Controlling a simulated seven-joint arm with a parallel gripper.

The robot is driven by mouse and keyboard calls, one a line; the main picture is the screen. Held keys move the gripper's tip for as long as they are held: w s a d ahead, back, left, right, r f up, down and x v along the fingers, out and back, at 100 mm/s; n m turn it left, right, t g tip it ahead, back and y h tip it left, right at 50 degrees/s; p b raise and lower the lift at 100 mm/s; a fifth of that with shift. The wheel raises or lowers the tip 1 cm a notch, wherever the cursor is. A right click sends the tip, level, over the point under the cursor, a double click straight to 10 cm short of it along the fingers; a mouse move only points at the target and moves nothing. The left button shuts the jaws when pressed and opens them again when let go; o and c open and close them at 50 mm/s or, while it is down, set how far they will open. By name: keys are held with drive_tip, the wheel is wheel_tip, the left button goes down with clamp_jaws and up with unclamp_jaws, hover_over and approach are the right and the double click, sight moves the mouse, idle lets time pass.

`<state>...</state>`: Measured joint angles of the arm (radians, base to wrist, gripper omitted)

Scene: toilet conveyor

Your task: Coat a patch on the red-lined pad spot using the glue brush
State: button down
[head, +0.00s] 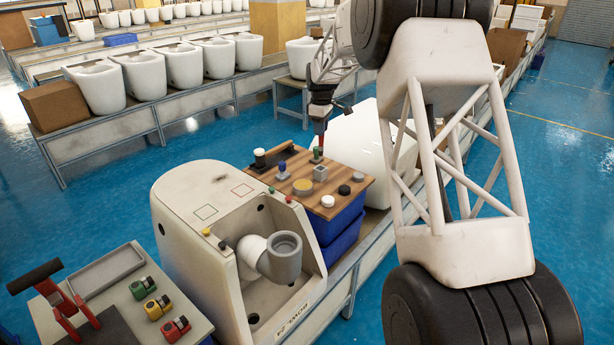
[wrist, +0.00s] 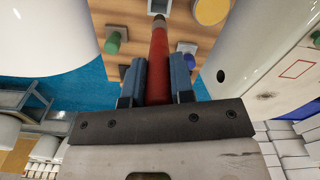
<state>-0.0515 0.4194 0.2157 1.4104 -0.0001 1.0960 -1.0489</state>
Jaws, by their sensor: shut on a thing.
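My gripper (wrist: 157,88) is shut on the red handle of the glue brush (wrist: 159,55). In the wrist view the handle tapers to a dark ferrule and tip near the top edge. In the head view my gripper (head: 321,108) holds the brush (head: 319,130) upright above the back of the wooden board (head: 345,178). The red-lined pad spot (head: 242,189) is on the top of the white toilet body, left of the board and apart from the brush. It also shows at the right of the wrist view (wrist: 297,69). I see no coat on it.
A black-lined spot (head: 205,212) lies beside the red one. The board carries a green knob (head: 317,154), a blue knob (head: 283,171), a yellow-topped round piece (head: 302,187) and small round pieces. A second white body (head: 352,140) stands behind. A grey pipe (head: 270,255) sits in front.

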drive_tip(key=s+a, duration=0.7)
drive_tip(key=shift+f, duration=0.25)
idle(0.3)
drive_tip(key=shift+f, duration=0.15)
drive_tip(key=shift+f, duration=2.85)
drive_tip(key=shift+s+f, duration=0.1)
drive_tip(key=shift+f, duration=0.6)
idle(1.1)
drive_tip(key=shift+r, duration=0.2)
wheel_tip(320, 180, up, 7)
idle(1.1)
drive_tip(key=shift+f, duration=0.1)
